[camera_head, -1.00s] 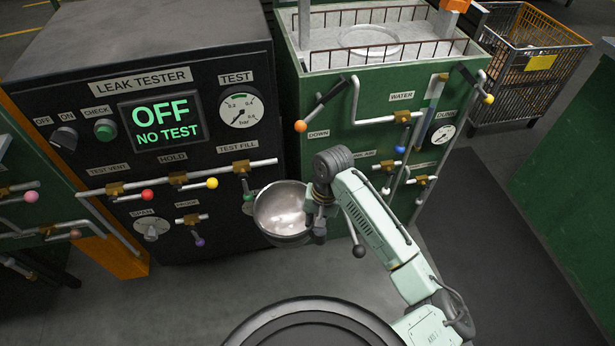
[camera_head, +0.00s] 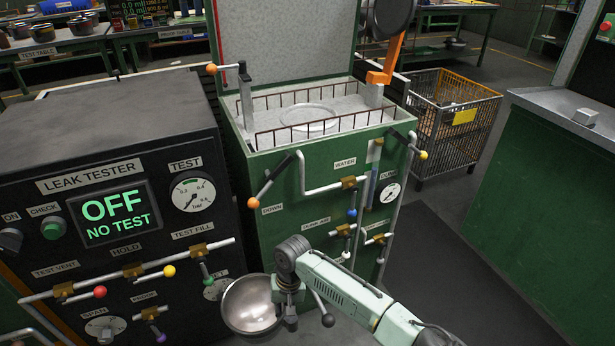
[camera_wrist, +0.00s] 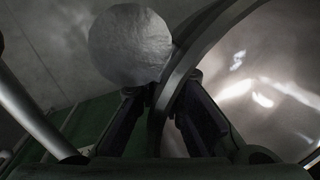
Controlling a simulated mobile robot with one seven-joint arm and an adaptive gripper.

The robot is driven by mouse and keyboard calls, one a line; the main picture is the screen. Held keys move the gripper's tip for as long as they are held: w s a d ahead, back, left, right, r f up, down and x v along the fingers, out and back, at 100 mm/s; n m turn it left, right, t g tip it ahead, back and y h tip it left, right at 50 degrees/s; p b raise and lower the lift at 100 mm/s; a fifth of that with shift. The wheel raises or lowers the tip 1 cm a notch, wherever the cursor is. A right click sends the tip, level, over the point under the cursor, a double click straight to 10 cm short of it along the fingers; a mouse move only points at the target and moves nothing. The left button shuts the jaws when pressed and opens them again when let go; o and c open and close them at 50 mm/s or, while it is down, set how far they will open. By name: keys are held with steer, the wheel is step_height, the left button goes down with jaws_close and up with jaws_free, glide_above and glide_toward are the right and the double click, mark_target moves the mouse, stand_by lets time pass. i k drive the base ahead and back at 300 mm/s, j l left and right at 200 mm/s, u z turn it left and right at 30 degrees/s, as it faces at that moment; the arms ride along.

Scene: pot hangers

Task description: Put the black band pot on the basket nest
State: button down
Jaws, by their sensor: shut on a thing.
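A shiny metal pot (camera_head: 252,304) shows in the head view at the bottom, its open side facing the camera. My gripper (camera_head: 288,300) is at its right side and shut on its rim. The wrist view shows the pot's bright inside (camera_wrist: 265,85) at the right and my gripper's fingers (camera_wrist: 165,95) closed at the rim. A black band on the pot cannot be made out. The basket nest, a pale ring (camera_head: 309,118), lies inside the wire-railed basket (camera_head: 330,133) on top of the green tank cabinet, above and beyond the pot.
The black leak tester (camera_head: 110,170) stands at left, its screen reading OFF, NO TEST. The green cabinet (camera_head: 300,210) has pipes and a lever (camera_head: 268,190) on its front. A raised lid (camera_head: 285,40) stands behind the basket. A wire cart (camera_head: 455,115) is at right.

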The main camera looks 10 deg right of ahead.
mark_target(313, 121)
steer(key=k+j+u, duration=0.1)
steer(key=k+u, duration=0.15)
steer(key=k, duration=0.3)
steer(key=u, duration=1.2)
steer(key=l+u, duration=0.35)
steer(key=k+l+u, duration=0.1)
steer(key=u, duration=0.25)
steer(key=k+l, duration=0.2)
steer(key=l, duration=0.2)
steer(key=k+l, duration=0.2)
steer(key=l, duration=0.2)
steer(key=k+l, duration=0.2)
steer(key=l, duration=0.15)
steer(key=k+l, duration=0.2)
steer(key=l, duration=0.2)
steer(key=k+l, duration=0.2)
steer(key=l, duration=0.2)
steer(key=k+l, duration=0.25)
steer(key=l, duration=0.15)
steer(key=k+l, duration=0.2)
steer(key=l, duration=0.2)
steer(key=k+l, duration=0.2)
steer(key=l, duration=0.15)
